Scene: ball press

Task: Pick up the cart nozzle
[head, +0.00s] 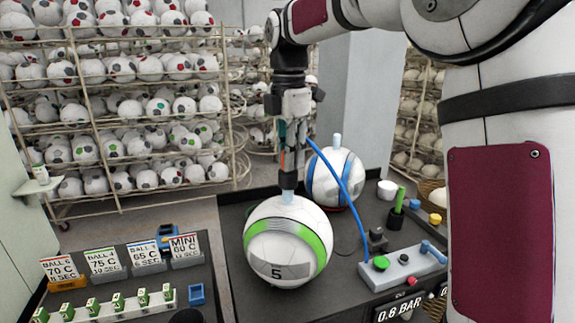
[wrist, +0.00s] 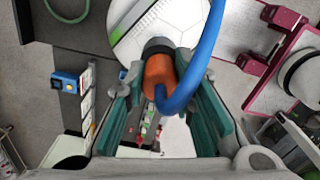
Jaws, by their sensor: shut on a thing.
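My gripper (head: 290,168) points down just above the white ball marked 5 (head: 283,262), which has a green band. In the wrist view, my gripper's teal fingers (wrist: 158,76) are shut on the cart nozzle (wrist: 159,84), an orange body with a dark collar and a blue hose (wrist: 203,50). The ball's white top (wrist: 150,30) shows beyond the nozzle. In the head view, the blue hose (head: 350,200) runs from my gripper down to the cart; the fingers largely hide the nozzle. A pale blue piece (head: 288,192) stands at the ball's top; whether the nozzle touches it I cannot tell.
A second ball with blue bands (head: 338,178) sits behind. A grey control box (head: 402,266) with a green button and blue lever stands at right, near a dark cup (head: 396,217). Label cards (head: 105,262) stand at left. Racks of balls (head: 120,110) fill the back.

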